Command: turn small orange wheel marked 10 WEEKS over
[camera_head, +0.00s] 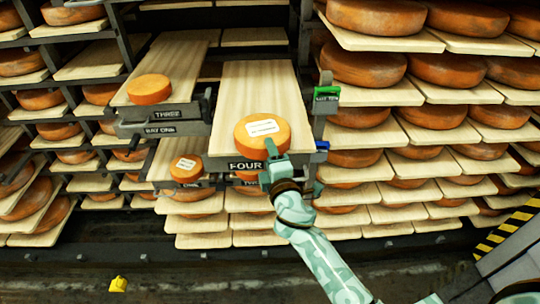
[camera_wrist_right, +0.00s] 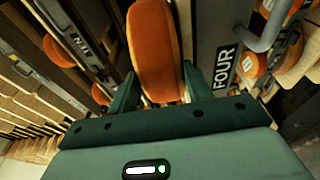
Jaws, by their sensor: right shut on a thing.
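A small orange wheel (camera_head: 251,142) with a white label on its upper face lies at the front end of the board over the sign FOUR. The label's writing is too small to read. My right gripper (camera_head: 275,170) comes up from below right to the front of this wheel. In the right wrist view the wheel (camera_wrist_right: 155,50) stands on edge in the picture between the two fingers, and the gripper (camera_wrist_right: 157,92) is shut on it. My left gripper is not in view.
A pulled-out board (camera_head: 240,85) bears the wheel, its back part bare. Another orange wheel (camera_head: 149,88) lies on the board marked THREE. A labelled wheel (camera_head: 184,172) lies lower, near the sign ONE. Racks of brown wheels (camera_head: 375,18) stand right. A yellow object (camera_head: 118,284) lies below.

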